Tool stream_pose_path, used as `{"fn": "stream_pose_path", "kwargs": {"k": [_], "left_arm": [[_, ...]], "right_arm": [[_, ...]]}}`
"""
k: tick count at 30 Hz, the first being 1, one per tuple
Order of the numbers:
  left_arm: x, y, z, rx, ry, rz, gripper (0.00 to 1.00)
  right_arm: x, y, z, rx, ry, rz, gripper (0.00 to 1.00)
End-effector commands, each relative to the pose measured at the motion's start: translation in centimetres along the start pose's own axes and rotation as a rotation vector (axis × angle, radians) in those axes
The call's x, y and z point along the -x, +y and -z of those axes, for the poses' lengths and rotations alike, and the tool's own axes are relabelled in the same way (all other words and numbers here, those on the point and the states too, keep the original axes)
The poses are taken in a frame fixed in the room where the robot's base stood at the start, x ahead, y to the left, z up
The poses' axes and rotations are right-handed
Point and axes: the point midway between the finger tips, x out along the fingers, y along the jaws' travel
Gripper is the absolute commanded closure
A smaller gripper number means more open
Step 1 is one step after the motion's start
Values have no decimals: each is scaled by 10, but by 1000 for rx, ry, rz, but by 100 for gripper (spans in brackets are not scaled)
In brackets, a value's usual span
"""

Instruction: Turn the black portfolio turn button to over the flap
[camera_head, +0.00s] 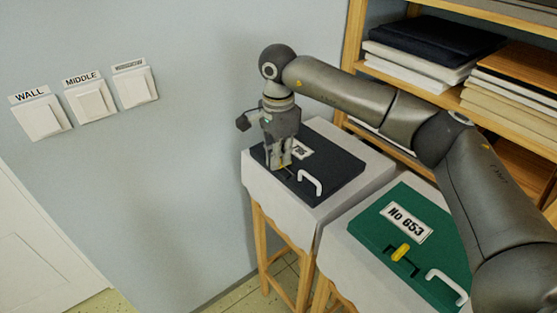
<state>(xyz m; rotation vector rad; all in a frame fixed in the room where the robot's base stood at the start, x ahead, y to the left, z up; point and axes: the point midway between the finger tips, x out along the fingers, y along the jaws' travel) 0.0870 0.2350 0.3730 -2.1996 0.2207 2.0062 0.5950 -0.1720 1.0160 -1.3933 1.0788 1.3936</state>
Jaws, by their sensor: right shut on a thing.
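The black portfolio (327,185) lies flat on a cloth-covered stand, with a white handle (310,182) and a partly hidden white label (301,149). My right gripper (281,167) points down over its left part. The gripper is shut on the turn button (283,166), of which only a bit of yellow shows between the fingertips. The fingers hide most of the button, so I cannot tell which way it points. My left gripper is not in view.
A green portfolio (372,238) labelled No 653, with a yellow turn button (402,253) and white handle (447,287), lies on the nearer stand. Wooden shelves (353,40) hold stacks behind. Switches (92,104) are on the wall at left.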

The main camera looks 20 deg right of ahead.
Motion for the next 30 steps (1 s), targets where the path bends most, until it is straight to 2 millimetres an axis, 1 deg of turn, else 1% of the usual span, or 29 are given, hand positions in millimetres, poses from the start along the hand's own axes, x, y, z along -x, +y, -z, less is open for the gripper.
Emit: {"fn": "stream_pose_path", "kwargs": {"k": [4,10,26,27,30], "left_arm": [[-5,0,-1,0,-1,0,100],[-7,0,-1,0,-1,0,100],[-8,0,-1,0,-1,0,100],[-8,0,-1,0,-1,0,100],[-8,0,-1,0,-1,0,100]], "right_arm": [[0,0,0,74,-1,2,100],[0,0,0,134,-1,1,100],[1,0,0,156,-1,1,100],[1,0,0,156,-1,1,91],[1,0,0,156,-1,1,78]]}}
